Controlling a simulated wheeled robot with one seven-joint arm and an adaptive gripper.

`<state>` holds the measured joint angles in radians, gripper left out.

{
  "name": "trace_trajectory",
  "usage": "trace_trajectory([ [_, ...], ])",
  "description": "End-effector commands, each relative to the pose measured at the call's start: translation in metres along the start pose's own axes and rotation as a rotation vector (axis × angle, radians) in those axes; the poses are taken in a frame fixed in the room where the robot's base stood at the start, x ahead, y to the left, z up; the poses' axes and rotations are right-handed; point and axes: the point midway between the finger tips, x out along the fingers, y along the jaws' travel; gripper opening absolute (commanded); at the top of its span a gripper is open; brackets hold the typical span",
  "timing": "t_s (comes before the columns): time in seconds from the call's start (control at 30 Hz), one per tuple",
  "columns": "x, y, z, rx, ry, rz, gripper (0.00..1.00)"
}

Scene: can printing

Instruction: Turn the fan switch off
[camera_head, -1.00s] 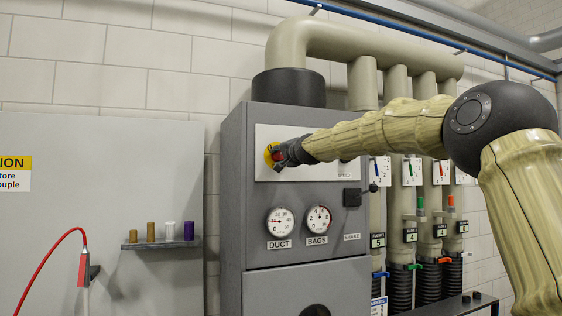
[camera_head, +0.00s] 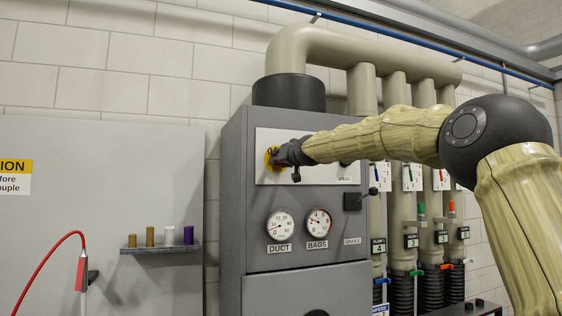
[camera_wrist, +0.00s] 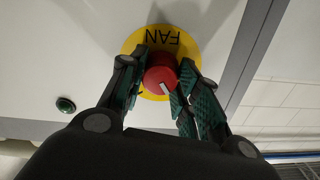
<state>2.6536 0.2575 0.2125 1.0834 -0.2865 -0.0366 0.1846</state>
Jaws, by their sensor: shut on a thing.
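The fan switch is a red round knob (camera_wrist: 159,80) with a white mark, on a yellow disc (camera_wrist: 140,42) lettered FAN. In the wrist view my gripper (camera_wrist: 160,82) has its fingers on both sides of the knob and is shut on it. The white mark points down and a little right in that view. In the head view my gripper (camera_head: 279,156) is at the upper left of the grey cabinet's panel (camera_head: 335,172). It hides the knob there; part of the yellow disc (camera_head: 270,155) shows.
Below the panel are the DUCT gauge (camera_head: 281,225) and the BAGS gauge (camera_head: 318,222). Pipes with coloured levers stand right of the cabinet. A small shelf (camera_head: 165,248) is at left.

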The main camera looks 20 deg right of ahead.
Motion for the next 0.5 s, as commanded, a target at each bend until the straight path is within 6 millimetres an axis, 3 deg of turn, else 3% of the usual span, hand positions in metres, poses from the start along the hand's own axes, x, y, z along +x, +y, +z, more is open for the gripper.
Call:
trace_trajectory([
  [0.5,0.0008,0.0011,0.0034,-0.224,-0.005,0.001,0.08],
])
